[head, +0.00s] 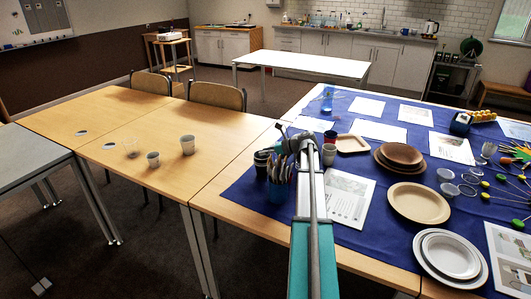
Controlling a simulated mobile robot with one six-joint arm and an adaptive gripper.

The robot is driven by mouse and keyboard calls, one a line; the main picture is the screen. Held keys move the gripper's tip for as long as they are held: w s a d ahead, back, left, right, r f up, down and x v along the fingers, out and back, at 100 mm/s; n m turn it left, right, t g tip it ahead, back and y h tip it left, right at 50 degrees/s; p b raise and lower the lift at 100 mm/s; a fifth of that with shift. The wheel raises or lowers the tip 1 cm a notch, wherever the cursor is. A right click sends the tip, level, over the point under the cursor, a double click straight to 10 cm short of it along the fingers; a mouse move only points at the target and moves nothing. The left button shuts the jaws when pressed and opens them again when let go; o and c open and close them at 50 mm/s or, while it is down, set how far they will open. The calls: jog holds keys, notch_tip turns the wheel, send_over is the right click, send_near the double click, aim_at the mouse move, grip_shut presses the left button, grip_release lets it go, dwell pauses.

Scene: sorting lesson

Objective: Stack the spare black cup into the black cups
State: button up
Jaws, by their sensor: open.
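I cannot pick out a spare black cup with certainty.
Plates (420,202) crowd the right side.

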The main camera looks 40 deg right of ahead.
jog(key=shift+r, duration=0.15)
jog(key=shift+r+p, duration=0.35)
jog(key=shift+p, duration=0.1)
jog(key=p+v, duration=0.4)
jog(key=v, duration=0.8)
jog(key=shift+f, duration=0.15)
jog(key=shift+p, duration=0.35)
